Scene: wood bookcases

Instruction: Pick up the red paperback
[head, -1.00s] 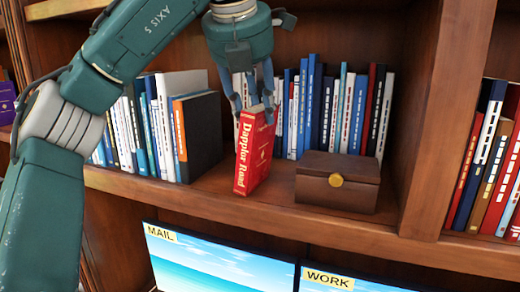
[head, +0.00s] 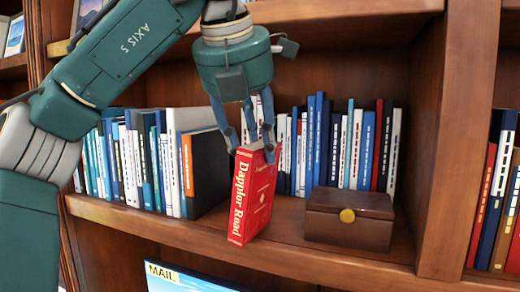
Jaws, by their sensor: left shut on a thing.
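The red paperback (head: 252,196), with "Dapplor Road" on its spine, is upright and slightly tilted in the middle of the wooden shelf. My left gripper (head: 252,148) comes down from above and is shut on the top of the red paperback. Its fingers straddle the book's upper edge. The book's lower end is at the shelf's front part; whether it touches the shelf is hard to tell. My right gripper is not in view.
A row of books (head: 135,160) ends in a black book (head: 207,170) left of the paperback. More books (head: 345,145) stand behind. A brown box with a gold clasp (head: 349,218) sits close on the right. A screen labelled MAIL (head: 180,280) is below the shelf.

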